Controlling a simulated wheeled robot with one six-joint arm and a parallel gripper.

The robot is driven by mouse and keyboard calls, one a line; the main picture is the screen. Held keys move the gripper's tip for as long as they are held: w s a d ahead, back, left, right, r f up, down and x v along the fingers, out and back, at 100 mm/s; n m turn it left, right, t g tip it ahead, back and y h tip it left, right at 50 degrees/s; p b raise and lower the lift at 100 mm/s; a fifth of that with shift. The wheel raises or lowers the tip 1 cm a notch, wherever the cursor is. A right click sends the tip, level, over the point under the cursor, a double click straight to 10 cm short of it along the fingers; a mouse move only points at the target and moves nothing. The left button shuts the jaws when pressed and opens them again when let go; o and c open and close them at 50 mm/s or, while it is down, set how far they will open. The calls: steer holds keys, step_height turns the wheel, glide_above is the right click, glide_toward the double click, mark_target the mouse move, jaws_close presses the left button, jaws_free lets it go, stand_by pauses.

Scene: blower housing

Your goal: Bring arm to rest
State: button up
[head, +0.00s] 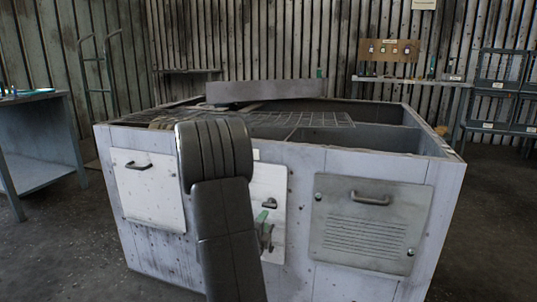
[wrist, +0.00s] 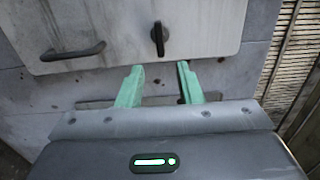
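My gripper (wrist: 160,68) has two green fingers standing apart with nothing between them. It is open and empty in the wrist view. Its fingertips lie just below a black knob (wrist: 158,38) on a pale panel; I cannot tell whether they touch the housing face. A dark bar handle (wrist: 73,52) is left of the knob. In the head view, green finger parts (head: 265,214) show in front of the middle panel (head: 268,183) of the blower housing (head: 302,270). My dark arm covers part of that panel and of the housing front.
The housing has a left panel (head: 147,195) and a vented right panel (head: 368,235), both with handles. A workbench (head: 40,140) stands left, a hand truck (head: 100,75) behind, shelving (head: 500,90) right.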

mark_target(272, 207)
steer(key=v, duration=0.6)
steer(key=b+x, duration=0.1)
steer(key=x, duration=1.3)
steer(key=shift+w+d+b, duration=0.15)
steer(key=shift+w+b, duration=0.05)
steer(key=shift+b, duration=0.2)
steer(key=n, duration=0.2)
steer(key=shift+s+r+n, duration=0.1)
steer(key=shift+r+n, duration=0.1)
steer(key=shift+n, duration=0.2)
steer(key=n+p, duration=0.2)
steer(key=shift+r+n, duration=0.3)
steer(key=n+p, duration=0.2)
steer(key=p, duration=0.1)
